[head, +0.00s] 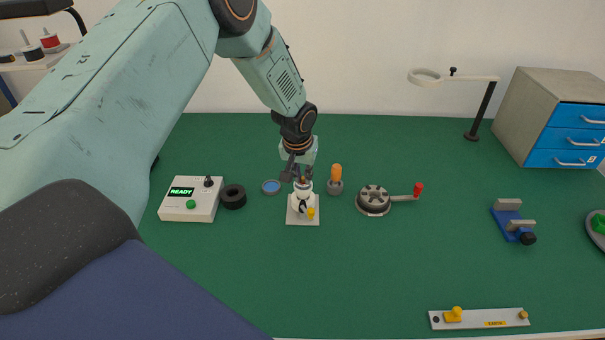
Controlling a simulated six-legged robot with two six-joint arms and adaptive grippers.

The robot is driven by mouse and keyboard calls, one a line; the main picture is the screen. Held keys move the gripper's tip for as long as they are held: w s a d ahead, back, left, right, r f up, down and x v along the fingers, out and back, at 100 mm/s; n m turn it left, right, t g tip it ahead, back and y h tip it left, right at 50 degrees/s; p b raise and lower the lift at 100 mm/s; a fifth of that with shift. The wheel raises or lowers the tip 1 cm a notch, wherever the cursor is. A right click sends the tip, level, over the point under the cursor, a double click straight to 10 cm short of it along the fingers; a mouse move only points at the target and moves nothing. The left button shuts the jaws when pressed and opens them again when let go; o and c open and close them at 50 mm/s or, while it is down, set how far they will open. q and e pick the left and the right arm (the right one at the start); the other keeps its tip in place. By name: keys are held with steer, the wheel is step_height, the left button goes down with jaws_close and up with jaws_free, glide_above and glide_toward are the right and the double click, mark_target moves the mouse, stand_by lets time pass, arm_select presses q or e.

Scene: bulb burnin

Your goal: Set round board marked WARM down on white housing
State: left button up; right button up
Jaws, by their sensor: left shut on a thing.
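The white housing (303,201) stands upright on a small pale square base (294,220) near the middle of the green table, with a yellow knob (311,213) at its front. My left gripper (299,177) points down directly over the housing, with its fingers close to the housing's top. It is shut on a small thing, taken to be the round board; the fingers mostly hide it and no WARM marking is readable. Whether the board touches the housing I cannot tell. My right gripper is not in view.
A blue-topped disc (271,187) and black ring (233,196) lie left of the housing, beside a READY box (171,210). An orange-topped piece (336,178) and a crank fixture (373,201) stand to the right. The table's front middle is clear.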

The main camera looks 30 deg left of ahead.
arm_select(q)
steer(key=shift+f+b, duration=0.4)
steer(key=shift+f, duration=0.35)
stand_by(0.9)
steer(key=o, duration=0.8)
steer(key=v, duration=1.2)
stand_by(0.3)
